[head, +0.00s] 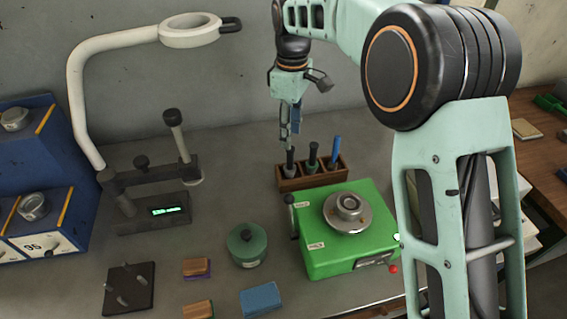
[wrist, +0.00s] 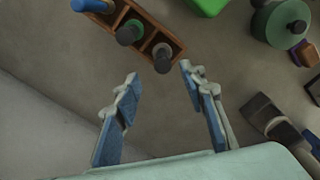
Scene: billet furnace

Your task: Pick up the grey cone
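A brown wooden rack (head: 320,180) on the bench holds three upright pieces. The leftmost is dark grey (head: 290,160), the middle one has a green part (head: 312,156), and the right one is blue (head: 334,148). The dark grey piece is the likeliest grey cone; its lower end is hidden in the rack, so I cannot tell its full shape. My gripper (head: 289,137) points down just above it. In the wrist view my gripper (wrist: 158,73) is open, its blue-padded fingers apart and empty. The dark grey piece (wrist: 163,60) lies between and just beyond the fingertips.
A green scale-like device (head: 325,250) stands close in front of the rack. A round green container (head: 246,246), a blue block (head: 261,299) and a black instrument with a lit display (head: 160,214) stand nearby. A white lamp arm (head: 76,100) rises at left.

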